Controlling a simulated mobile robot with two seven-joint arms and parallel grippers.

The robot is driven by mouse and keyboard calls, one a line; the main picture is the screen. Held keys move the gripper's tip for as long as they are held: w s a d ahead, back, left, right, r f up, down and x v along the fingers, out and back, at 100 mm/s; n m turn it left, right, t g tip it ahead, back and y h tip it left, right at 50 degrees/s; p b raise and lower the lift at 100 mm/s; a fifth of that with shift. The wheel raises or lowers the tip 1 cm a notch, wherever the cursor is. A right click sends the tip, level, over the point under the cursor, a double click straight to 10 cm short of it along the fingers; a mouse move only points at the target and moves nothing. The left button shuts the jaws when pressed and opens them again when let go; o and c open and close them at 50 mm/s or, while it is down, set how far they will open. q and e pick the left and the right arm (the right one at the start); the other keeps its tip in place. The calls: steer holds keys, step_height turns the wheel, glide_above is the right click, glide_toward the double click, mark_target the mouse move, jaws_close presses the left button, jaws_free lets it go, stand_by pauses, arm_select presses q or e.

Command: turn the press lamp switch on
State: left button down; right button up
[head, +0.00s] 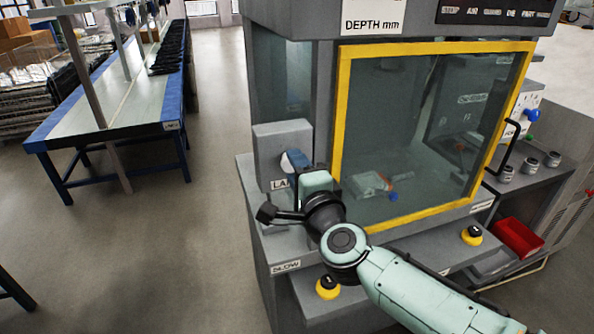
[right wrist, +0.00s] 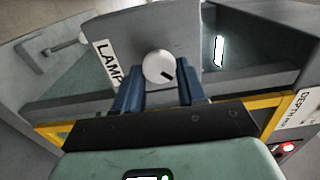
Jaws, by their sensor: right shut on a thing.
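The press lamp switch is a round white knob (right wrist: 158,66) with a short black mark that points to the lower right in the right wrist view. It sits on a grey box (head: 282,140) at the press's left front corner, beside a LAMP label (right wrist: 106,62). My right gripper (right wrist: 159,88) has its blue fingers on either side of the knob and is shut on it. In the head view my right gripper (head: 296,163) reaches the grey box, and its hand partly hides the knob and the label. My left gripper is not in view.
The press window has a yellow frame (head: 343,120) just right of the box. Yellow-based buttons (head: 327,287) sit on the front ledge. A red bin (head: 519,238) stands at right. A blue-edged workbench (head: 105,105) is at left, with open floor between.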

stand_by(0.3)
steer(key=o, duration=1)
steer(key=shift+o, duration=0.2)
steer(key=v, duration=1.3)
steer(key=shift+s+b, duration=0.2)
steer(key=shift+b, duration=0.2)
